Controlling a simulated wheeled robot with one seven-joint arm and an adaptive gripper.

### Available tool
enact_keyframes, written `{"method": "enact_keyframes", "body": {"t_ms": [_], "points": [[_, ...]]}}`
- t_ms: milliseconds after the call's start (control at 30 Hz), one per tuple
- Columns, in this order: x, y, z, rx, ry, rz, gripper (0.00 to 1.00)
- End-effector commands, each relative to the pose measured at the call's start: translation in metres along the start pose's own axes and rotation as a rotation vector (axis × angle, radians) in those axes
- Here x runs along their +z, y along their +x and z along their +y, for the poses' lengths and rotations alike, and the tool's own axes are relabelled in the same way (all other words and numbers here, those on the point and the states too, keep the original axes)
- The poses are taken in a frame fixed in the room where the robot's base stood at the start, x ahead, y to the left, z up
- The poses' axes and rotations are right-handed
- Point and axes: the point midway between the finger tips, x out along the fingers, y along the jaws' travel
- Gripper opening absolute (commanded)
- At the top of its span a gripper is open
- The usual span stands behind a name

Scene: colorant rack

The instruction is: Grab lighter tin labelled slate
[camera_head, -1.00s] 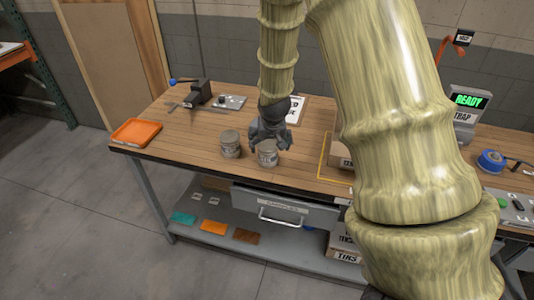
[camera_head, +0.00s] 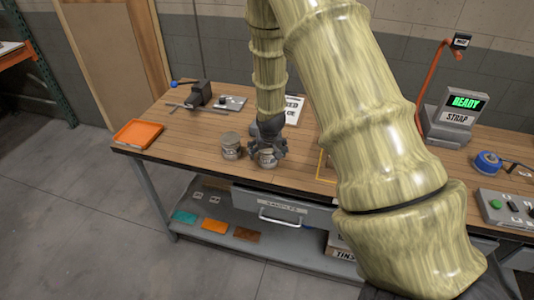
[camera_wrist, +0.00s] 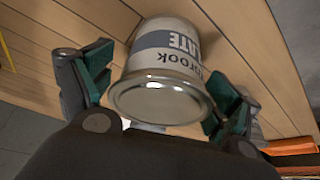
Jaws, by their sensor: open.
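Two tins stand side by side near the front edge of the wooden workbench (camera_head: 190,131). The right tin (camera_head: 267,158) is partly hidden by my gripper (camera_head: 268,150) in the head view. In the wrist view this tin (camera_wrist: 165,70) has a grey band whose visible letters end in "ATE", with "brook" below. My gripper (camera_wrist: 155,95) is open, with a green-padded finger on each side of the tin; I cannot tell whether either touches it. The left tin (camera_head: 231,146) stands just left of my gripper. Part of it shows behind the right-hand finger in the wrist view.
An orange tray (camera_head: 138,133) lies at the bench's left end. A dark vise (camera_head: 200,93) stands at the back left. A display reading READY (camera_head: 466,102) and a blue tape roll (camera_head: 487,162) are at the right. A samples drawer (camera_head: 283,207) is below the bench top.

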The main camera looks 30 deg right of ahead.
Motion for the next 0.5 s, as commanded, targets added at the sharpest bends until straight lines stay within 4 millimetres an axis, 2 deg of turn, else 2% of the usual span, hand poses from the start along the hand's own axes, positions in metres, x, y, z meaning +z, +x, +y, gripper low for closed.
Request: {"method": "enact_keyframes", "body": {"t_ms": [200, 500], "points": [[-0.001, 0.012, -0.001, -0.001, -0.001, 0.001, 0.9], [0.0, 0.014, -0.001, -0.001, -0.001, 0.001, 0.88]]}}
